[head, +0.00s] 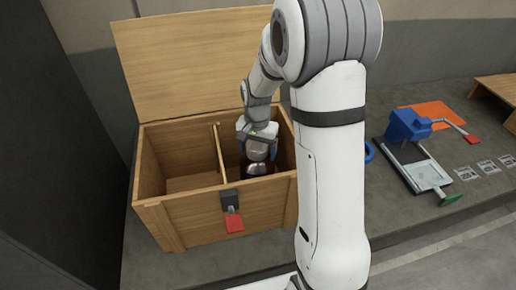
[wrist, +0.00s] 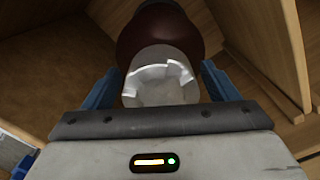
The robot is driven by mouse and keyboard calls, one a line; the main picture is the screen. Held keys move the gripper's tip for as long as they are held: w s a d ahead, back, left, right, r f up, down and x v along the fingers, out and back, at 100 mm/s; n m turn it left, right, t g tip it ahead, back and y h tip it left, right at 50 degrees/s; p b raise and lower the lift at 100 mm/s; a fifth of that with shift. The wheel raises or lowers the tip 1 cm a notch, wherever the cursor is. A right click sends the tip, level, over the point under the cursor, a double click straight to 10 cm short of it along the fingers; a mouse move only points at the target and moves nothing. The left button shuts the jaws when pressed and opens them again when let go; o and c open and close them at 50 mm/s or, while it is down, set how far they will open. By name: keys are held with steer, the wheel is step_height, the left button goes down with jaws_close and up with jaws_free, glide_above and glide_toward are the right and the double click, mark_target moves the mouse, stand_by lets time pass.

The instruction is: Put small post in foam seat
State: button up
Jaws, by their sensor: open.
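A post with a dark red-brown body and a shiny silver cap (wrist: 160,82) is in the right compartment of an open wooden crate (head: 185,220). In the head view its cap (head: 257,153) shows just below my gripper (head: 257,140). My gripper (wrist: 160,86) is open, with one blue finger on each side of the cap. I cannot tell whether the fingers touch it. The post's lower end is hidden in the wrist view. Dark material shows around the post's base, but I cannot make out a foam seat for certain.
A wooden divider (head: 220,150) splits the crate, and its left compartment looks empty. The lid (head: 195,60) stands open at the back. A black latch with a red tab (head: 233,222) is on the front. A blue device (head: 408,125) and an orange sheet (head: 432,114) lie at right.

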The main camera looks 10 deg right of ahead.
steer(key=shift+r, duration=0.1)
step_height(320, 180, up, 11)
steer(key=s+r+n+t, duration=0.2)
steer(key=s+n, duration=0.4)
steer(key=s, duration=1.5)
steer(key=shift+s+d+r+n+t, duration=0.2)
steer(key=shift+r+n+t, duration=0.15)
steer(key=shift+r, duration=0.3)
steer(key=shift+c, duration=0.4)
